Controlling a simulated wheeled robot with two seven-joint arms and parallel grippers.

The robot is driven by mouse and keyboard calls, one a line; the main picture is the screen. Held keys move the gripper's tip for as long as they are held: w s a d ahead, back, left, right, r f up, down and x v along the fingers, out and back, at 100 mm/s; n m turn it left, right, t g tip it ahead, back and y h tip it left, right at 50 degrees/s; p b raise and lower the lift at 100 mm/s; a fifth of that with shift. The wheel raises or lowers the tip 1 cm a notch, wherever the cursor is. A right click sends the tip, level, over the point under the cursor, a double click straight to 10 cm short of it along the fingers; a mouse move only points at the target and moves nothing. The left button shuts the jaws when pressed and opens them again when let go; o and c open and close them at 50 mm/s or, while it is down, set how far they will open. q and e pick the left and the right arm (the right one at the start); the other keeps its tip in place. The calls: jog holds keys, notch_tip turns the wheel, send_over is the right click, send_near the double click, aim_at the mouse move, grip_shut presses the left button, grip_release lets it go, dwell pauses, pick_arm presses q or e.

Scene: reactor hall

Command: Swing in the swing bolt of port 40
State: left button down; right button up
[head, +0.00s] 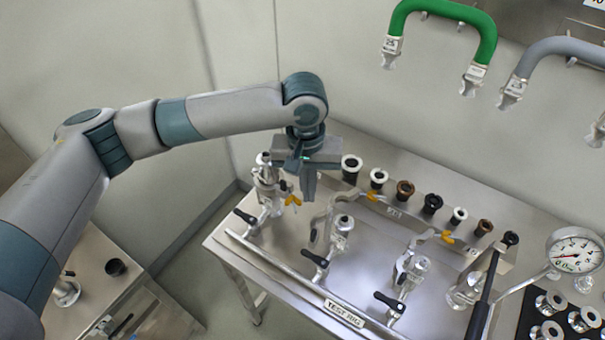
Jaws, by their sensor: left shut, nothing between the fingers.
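My left gripper (309,190) is shut and empty, pointing down over the back left of the steel test rig (285,262). It is just right of the leftmost clamp fitting (266,190), which has a black handle and a yellow tab. Two more fittings with black handles stand on the rig, a middle one (341,228) and a right one (414,270). I cannot read a port number 40 on any of them, and I cannot tell which part is its swing bolt. Whether the gripper touches the leftmost fitting is unclear. My right gripper is out of view.
A row of several capped stubs, including a brown one (404,189), lines the rig's back. A gauge (574,252) and a long black lever (483,298) stand at the right. A green hose (445,8) and a grey hose (560,46) hang on the wall.

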pick_arm(q)
jog(key=shift+w+a+r+n+y, duration=0.3)
jog(key=shift+w+a+r, duration=0.2)
jog(key=shift+w+a, duration=0.1)
jog(key=a+f+b, duration=0.3)
jog(key=f+b, duration=0.4)
jog(key=f, duration=0.1)
jog(key=shift+s+a+b, duration=0.35)
jog(key=shift+s+b, duration=0.05)
dwell(1.6)
